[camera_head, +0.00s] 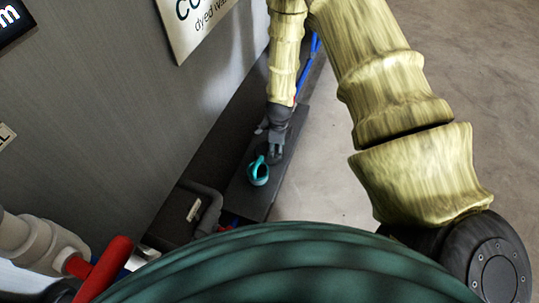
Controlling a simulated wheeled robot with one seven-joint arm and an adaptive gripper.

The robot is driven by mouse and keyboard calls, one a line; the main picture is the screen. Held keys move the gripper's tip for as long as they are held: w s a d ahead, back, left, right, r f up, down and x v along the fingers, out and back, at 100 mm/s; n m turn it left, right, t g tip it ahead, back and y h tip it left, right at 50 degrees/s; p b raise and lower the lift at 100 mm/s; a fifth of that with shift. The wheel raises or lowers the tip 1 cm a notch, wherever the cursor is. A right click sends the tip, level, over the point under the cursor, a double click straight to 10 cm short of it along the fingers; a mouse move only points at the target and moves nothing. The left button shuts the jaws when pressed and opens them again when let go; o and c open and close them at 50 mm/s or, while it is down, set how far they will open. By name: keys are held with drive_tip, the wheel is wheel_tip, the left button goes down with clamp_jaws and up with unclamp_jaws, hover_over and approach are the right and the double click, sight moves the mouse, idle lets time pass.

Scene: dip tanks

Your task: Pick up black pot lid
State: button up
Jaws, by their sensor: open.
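My gripper (272,150) is dark grey at the end of my yellowish arm. It points down over a dark, narrow surface (263,206) beside the grey wall. Its fingers look apart, but they are small and dark against the surface. I cannot clearly make out the black pot lid. Dark shapes around the fingertips blend together, so I cannot tell whether any is the lid.
A teal jug-like vessel (258,174) stands on the dark surface, just below the gripper in the picture. A grey bent pipe (209,207) and a red handle (106,268) are at lower left. Grey floor to the right is clear.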

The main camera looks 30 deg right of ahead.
drive_tip(key=w+r+m, duration=0.2)
drive_tip(key=w+m, duration=0.2)
drive_tip(key=w, duration=0.1)
drive_tip(key=shift+t+y, duration=0.3)
drive_tip(key=shift+y, duration=0.1)
drive_tip(key=f+b, duration=0.1)
drive_tip(key=f, duration=0.1)
drive_tip(key=f+b, duration=0.1)
drive_tip(key=w+f+b, duration=0.1)
drive_tip(key=f, duration=0.1)
drive_tip(key=shift+d+f, duration=0.3)
drive_tip(key=shift+f, duration=0.05)
drive_tip(key=f+b, duration=0.4)
drive_tip(key=f, duration=0.1)
drive_tip(key=shift+w, duration=0.2)
clamp_jaws()
